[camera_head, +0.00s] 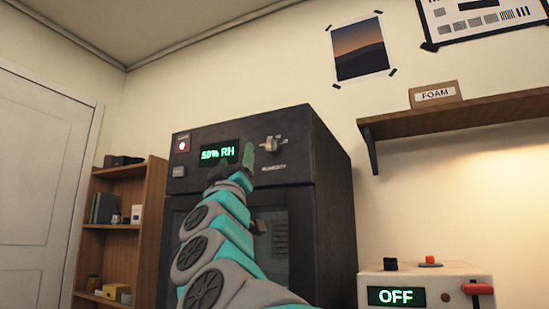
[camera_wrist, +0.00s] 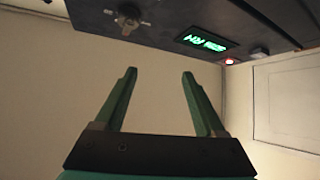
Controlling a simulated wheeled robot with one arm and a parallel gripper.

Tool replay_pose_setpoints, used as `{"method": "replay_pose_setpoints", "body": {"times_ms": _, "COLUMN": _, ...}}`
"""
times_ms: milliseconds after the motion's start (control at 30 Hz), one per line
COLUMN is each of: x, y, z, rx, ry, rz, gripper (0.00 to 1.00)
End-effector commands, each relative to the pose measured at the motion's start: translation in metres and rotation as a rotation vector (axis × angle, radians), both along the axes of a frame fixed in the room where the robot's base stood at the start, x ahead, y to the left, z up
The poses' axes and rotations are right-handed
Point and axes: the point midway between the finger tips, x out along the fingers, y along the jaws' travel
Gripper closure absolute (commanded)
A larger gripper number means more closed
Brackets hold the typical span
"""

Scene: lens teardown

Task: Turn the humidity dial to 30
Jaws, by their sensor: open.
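The humidity dial (camera_head: 272,144) is a metallic knob on the upper front panel of a dark cabinet (camera_head: 333,200), above the word HUMIDITY. The green display (camera_head: 219,153) to its left reads 50% RH. My gripper (camera_head: 237,158) is in front of the panel, left of the dial and partly over the display's right end. In the wrist view my gripper (camera_wrist: 158,72) is open with nothing between its green fingers. There the dial (camera_wrist: 128,19) lies at the top, beyond the fingertips and apart from them. The display (camera_wrist: 207,42) appears upside down there.
A red button (camera_head: 182,146) is at the panel's upper left. A wall shelf (camera_head: 460,117) holds a FOAM box at right. Below it a pale device (camera_head: 450,275) shows OFF. A wooden bookcase (camera_head: 155,215) stands left of the cabinet.

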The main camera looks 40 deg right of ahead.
Motion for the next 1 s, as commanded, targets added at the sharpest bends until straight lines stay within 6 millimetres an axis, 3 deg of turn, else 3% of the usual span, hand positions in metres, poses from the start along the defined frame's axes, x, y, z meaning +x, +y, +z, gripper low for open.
{"method": "replay_pose_setpoints", "body": {"times_ms": 100, "x": -0.026, "y": -0.03, "z": -0.012, "rx": 0.11, "ry": -0.072, "rz": -0.036, "gripper": 0.28}}
{"method": "replay_pose_setpoints", "body": {"times_ms": 233, "x": -0.036, "y": -0.043, "z": -0.016, "rx": 0.154, "ry": -0.096, "rz": -0.053, "gripper": 0.28}}
{"method": "replay_pose_setpoints", "body": {"times_ms": 1000, "x": -0.005, "y": -0.085, "z": 0.034, "rx": 0.154, "ry": -0.097, "rz": -0.053, "gripper": 0.28}}
